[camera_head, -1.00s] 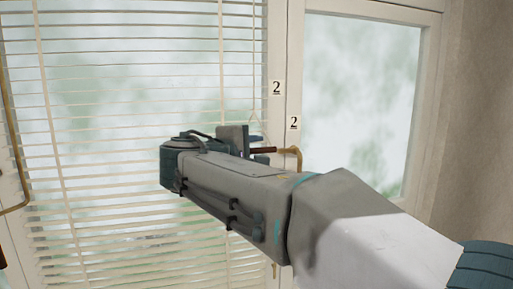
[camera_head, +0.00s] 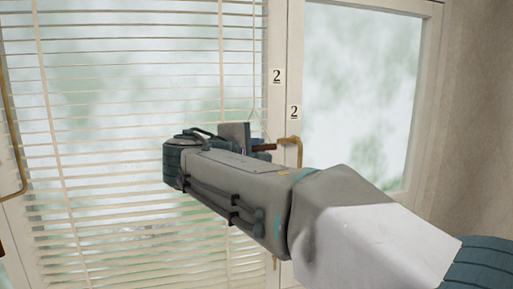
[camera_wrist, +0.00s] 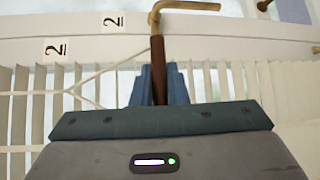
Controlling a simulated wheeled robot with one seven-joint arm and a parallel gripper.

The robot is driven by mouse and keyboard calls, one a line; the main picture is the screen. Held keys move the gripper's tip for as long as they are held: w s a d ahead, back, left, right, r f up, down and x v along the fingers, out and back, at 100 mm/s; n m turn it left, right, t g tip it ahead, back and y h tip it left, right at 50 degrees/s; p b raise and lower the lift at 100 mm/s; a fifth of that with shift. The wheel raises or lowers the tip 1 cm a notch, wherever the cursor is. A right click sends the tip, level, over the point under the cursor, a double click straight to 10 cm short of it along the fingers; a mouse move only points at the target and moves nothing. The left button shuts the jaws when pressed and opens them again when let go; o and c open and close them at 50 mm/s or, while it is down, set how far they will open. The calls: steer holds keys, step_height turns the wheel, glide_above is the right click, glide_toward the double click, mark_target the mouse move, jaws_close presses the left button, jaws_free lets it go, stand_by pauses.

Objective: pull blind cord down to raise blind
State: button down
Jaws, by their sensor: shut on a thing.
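The white slatted blind (camera_head: 130,100) hangs over the left window pane, its slats spread over most of the glass. Its pale cord (camera_head: 253,115) comes down at the blind's right edge. In the wrist view the cord (camera_wrist: 88,78) splits into two strands, one meeting the end of a brown bar (camera_wrist: 157,62). My gripper (camera_head: 258,146) is shut on this bar. Its blue fingers show on both sides of the bar in the wrist view. The bar's other end is hidden behind my gripper.
A brass window handle (camera_head: 298,148) sits on the frame close beside the bar's right end. Two labels marked 2 (camera_head: 294,112) are on the frame above it. A bare pane (camera_head: 355,80) and a wall (camera_head: 478,110) are on the right. Another brass handle (camera_head: 14,150) is at the left edge.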

step_height(320, 180, down, 36)
steer(key=b, duration=3)
steer(key=shift+f, duration=0.25)
steer(key=c, duration=1.4)
jaws_free()
steer(key=shift+r, duration=0.1)
steer(key=shift+c, duration=0.2)
steer(key=p+v, duration=0.2)
steer(key=v, duration=1.1)
steer(key=shift+s+a, duration=0.25)
steer(key=shift+s, duration=0.05)
steer(key=shift+r, duration=0.15)
